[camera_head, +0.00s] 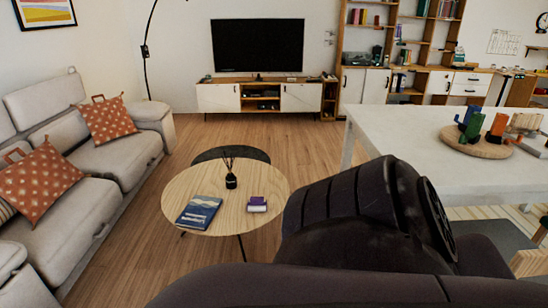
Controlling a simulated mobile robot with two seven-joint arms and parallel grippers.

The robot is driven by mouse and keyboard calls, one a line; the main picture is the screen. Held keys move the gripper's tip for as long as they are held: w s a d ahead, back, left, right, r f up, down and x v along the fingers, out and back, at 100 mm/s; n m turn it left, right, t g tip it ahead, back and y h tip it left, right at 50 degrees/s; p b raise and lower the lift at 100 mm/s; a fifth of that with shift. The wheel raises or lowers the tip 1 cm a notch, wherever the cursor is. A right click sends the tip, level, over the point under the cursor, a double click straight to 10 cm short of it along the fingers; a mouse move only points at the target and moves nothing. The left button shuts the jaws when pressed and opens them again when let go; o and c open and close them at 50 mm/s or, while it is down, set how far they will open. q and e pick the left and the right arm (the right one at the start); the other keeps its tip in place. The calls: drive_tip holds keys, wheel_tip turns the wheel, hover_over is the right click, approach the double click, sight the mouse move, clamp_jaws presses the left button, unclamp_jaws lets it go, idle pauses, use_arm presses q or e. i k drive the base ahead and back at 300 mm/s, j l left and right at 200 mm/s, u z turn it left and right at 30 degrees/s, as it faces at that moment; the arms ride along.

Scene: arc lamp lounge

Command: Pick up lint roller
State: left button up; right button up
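I cannot make out a lint roller in this view. The round wooden coffee table (262,184) in the middle holds a blue book (198,212), a small purple and white item (257,204) and a dark reed diffuser (231,181). The purple item is too small to identify. A large dark rounded arm part of mine fills the lower right and hides the floor behind it. Neither gripper's fingers show.
A beige sofa (108,155) with orange patterned cushions (108,119) lines the left. A white table (425,165) at right bears a round board (475,147) with colourful cactus-like pieces (470,124). A TV stand (219,97) is at the back. Wooden floor (295,140) lies open between.

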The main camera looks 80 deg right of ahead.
sight(255, 204)
drive_tip(key=z, duration=2.35)
